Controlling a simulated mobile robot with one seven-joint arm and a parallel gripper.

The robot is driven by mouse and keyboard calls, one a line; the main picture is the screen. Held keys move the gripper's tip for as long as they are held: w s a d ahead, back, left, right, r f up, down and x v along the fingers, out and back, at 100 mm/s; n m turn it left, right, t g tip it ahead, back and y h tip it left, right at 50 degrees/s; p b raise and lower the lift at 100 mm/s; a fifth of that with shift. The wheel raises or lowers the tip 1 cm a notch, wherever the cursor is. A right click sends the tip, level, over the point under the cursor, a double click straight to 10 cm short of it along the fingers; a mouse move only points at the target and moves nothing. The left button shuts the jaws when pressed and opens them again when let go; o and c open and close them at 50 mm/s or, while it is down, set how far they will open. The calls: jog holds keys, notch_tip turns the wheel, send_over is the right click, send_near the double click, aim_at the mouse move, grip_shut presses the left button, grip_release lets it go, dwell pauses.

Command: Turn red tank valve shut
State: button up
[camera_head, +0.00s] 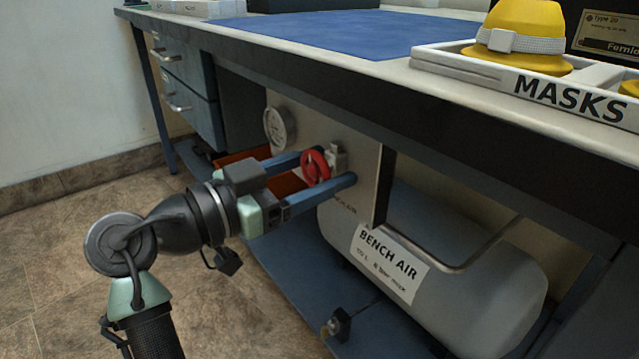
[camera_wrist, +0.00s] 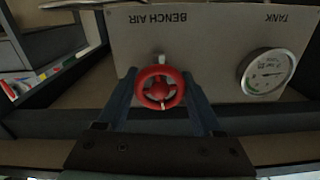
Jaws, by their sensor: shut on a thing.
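The red tank valve (camera_head: 316,166) is a small round handwheel on a panel under the bench. It also shows in the wrist view (camera_wrist: 160,88), in front of a grey panel (camera_wrist: 205,50) lettered BENCH AIR and TANK, which appears upside down there. My gripper (camera_head: 325,170) reaches in from the left with its two blue fingers on either side of the wheel. In the wrist view the fingers (camera_wrist: 160,95) flank the wheel's rim left and right, and the gripper is shut on it. A round gauge (camera_wrist: 267,74) sits on the panel beside the valve.
The bench top (camera_head: 400,75) overhangs the valve. An orange bin (camera_head: 285,184) stands behind my gripper. The floor at left is open.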

jog(key=shift+f+m+b, duration=0.1)
jog(key=shift+m+b, duration=0.35)
jog(key=shift+m, duration=0.25)
jog(key=o, duration=1.4)
jog(key=shift+c, duration=0.2)
jog(key=shift+a, duration=0.1)
jog(key=p+v, duration=0.5)
jog(key=v, duration=0.8)
jog(key=shift+p, duration=0.3)
